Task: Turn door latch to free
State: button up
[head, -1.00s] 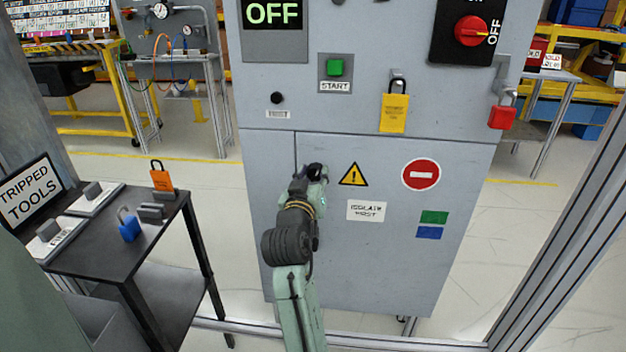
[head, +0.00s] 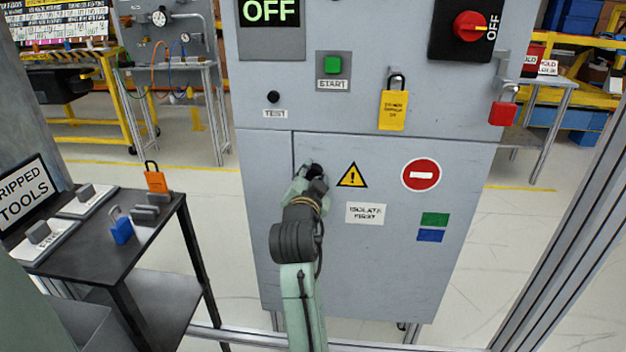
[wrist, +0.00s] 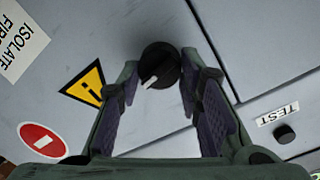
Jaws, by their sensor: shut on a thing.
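The door latch (wrist: 158,65) is a round black knob with a white pointer mark, on the grey cabinet door near its upper left corner. In the wrist view the mark points down and left, towards the yellow warning sign. My gripper (wrist: 161,80) has one finger on each side of the knob and is shut on it. In the head view my gripper (head: 309,184) is at the door and the latch (head: 315,171) is partly hidden by the fingers.
The cabinet shows an OFF display (head: 270,11), a green START button (head: 333,65), a black TEST button (head: 273,97), a yellow padlock (head: 393,108) and a red rotary switch (head: 469,26). A dark tool table (head: 75,250) stands at left. A metal frame post (head: 560,200) is at right.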

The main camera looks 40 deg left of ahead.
jog(key=shift+m, duration=0.9)
jog(key=o, duration=1.2)
jog(key=shift+c, duration=0.2)
jog(key=shift+s, duration=0.1)
jog(key=v, duration=1.2)
